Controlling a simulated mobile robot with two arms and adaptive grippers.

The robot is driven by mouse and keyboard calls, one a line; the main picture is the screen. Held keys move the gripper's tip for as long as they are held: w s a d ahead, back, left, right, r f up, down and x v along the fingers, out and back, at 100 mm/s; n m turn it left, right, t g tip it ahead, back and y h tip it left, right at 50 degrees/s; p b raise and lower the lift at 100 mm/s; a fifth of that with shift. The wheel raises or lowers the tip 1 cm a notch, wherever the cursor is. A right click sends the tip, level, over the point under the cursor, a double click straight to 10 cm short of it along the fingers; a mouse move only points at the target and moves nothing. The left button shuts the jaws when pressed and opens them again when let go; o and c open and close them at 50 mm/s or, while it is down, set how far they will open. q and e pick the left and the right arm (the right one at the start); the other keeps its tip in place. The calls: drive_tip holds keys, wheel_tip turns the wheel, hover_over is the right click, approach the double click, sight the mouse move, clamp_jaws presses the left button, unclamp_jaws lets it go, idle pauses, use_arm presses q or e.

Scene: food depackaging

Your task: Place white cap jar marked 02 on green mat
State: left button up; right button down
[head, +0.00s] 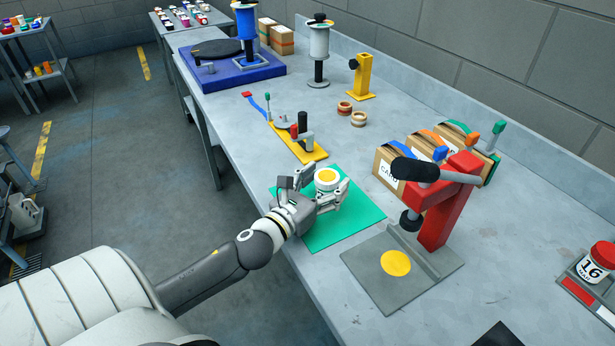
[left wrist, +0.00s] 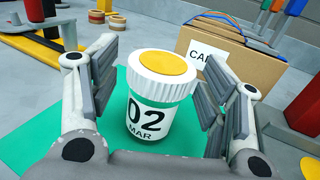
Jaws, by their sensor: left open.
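The white cap jar marked 02 (head: 327,180) stands upright on the green mat (head: 352,222). Its lid is white and ribbed with a yellow disc on top. In the left wrist view the jar (left wrist: 150,112) shows the label "02 MAR" and stands over the green mat (left wrist: 38,142). My left gripper (head: 333,190) has its fingers on both sides of the jar. In the left wrist view the left gripper's fingers (left wrist: 158,95) are apart, with a visible gap on each side of the jar. My right gripper is not in view.
A red press (head: 440,218) with a grey base plate (head: 425,285) stands right of the mat. Cardboard boxes (head: 388,172) are behind it. A yellow fixture (head: 297,146) lies beyond the mat. A jar marked 16 (head: 597,262) stands at the far right.

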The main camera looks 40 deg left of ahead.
use_arm(q)
drive_tip(key=s+b, duration=0.2)
drive_tip(key=s, duration=0.8)
drive_tip(key=shift+f, duration=0.2)
drive_tip(key=shift+s+r+b, duration=0.15)
drive_tip(key=shift+s+b, duration=0.3)
drive_tip(key=shift+s, duration=0.4)
